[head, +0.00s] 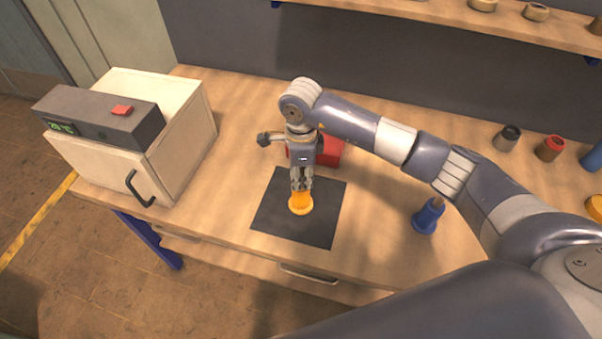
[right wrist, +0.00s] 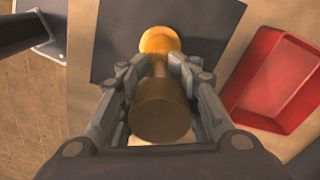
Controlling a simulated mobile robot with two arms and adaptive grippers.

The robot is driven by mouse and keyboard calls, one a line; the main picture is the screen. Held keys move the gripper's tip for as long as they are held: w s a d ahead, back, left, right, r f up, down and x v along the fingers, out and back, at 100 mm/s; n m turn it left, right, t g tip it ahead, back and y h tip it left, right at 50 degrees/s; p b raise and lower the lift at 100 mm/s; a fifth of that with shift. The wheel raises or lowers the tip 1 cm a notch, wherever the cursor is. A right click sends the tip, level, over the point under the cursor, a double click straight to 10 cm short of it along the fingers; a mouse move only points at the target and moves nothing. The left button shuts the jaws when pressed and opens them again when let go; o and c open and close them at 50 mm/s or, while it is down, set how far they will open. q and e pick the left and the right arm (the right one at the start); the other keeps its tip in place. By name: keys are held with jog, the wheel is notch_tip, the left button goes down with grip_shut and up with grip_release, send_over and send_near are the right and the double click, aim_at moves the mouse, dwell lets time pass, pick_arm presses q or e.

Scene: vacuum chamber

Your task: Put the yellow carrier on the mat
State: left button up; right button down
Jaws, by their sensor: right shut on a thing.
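The yellow carrier (head: 300,204) is over the dark mat (head: 325,217), near its middle. My right gripper (head: 300,184) points down from above and is shut on the carrier's upper part. In the right wrist view the carrier (right wrist: 159,40) shows its bright yellow flange beyond a darker brownish-yellow body between the fingers (right wrist: 158,85). The mat also shows in the right wrist view (right wrist: 115,40). I cannot tell whether the carrier's base touches the mat or is just above it. My left gripper is not in view.
A red tray (head: 330,150) lies behind the mat. A chamber box (head: 185,130) with a dark control unit (head: 100,115) stands at the left. A blue carrier-like piece (head: 428,216) stands right of the mat. Several small items, including a red jar (head: 549,149), stand farther right.

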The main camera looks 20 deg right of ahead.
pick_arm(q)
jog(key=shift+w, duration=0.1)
pick_arm(e)
jog(key=c, duration=1.2)
grip_release()
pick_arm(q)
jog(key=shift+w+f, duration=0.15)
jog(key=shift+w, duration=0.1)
pick_arm(e)
jog(key=shift+r, duration=0.2)
notch_tip(320, 180, up, 10)
jog(key=b, duration=0.3)
jog(key=shift+r+b, duration=0.25)
jog(key=shift+b, duration=0.15)
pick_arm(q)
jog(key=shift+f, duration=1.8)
pick_arm(e)
jog(key=shift+r, duration=0.65)
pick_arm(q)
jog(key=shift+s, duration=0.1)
pick_arm(e)
jog(key=shift+f, duration=0.1)
